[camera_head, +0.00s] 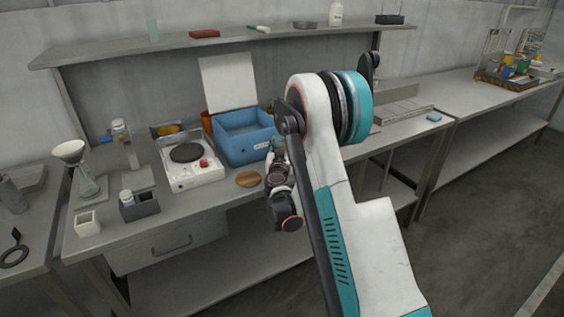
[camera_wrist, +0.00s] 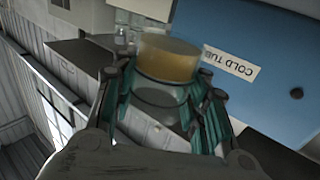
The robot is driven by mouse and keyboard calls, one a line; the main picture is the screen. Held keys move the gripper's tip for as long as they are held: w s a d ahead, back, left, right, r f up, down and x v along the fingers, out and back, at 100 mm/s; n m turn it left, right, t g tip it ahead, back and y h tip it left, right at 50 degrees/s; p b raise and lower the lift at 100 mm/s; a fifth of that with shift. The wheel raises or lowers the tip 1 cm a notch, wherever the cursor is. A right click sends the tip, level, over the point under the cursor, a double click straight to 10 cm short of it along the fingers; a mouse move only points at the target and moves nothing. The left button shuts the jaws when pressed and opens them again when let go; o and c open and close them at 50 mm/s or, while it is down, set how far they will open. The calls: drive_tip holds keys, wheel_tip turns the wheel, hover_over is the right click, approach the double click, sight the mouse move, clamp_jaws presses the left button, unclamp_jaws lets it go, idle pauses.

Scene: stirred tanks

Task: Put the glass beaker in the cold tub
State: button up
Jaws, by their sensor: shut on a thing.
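The glass beaker (camera_wrist: 165,75) shows in the wrist view, clear with an amber band of contents. My gripper (camera_wrist: 168,105) is shut around its sides. In the head view my gripper (camera_head: 277,158) is just right of the cold tub and the beaker is mostly hidden or too small to make out. The cold tub (camera_head: 246,150) is a blue open box on the bench with a pale lid raised behind it. In the wrist view its blue wall (camera_wrist: 255,50) carries a "COLD TUB" label, close beside the beaker.
A white hotplate (camera_head: 195,176) stands left of the tub. A round wooden disc (camera_head: 249,179) lies in front of it. A flask with a funnel (camera_head: 85,178) and a grey holder (camera_head: 140,207) stand further left. A shelf (camera_head: 220,41) runs above the bench.

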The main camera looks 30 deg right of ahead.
drive_tip(key=shift+f+b, duration=0.85)
drive_tip(key=shift+f, duration=1.4)
drive_tip(key=shift+f, duration=0.15)
drive_tip(key=o, duration=1.1)
drive_tip(key=shift+f, duration=0.1)
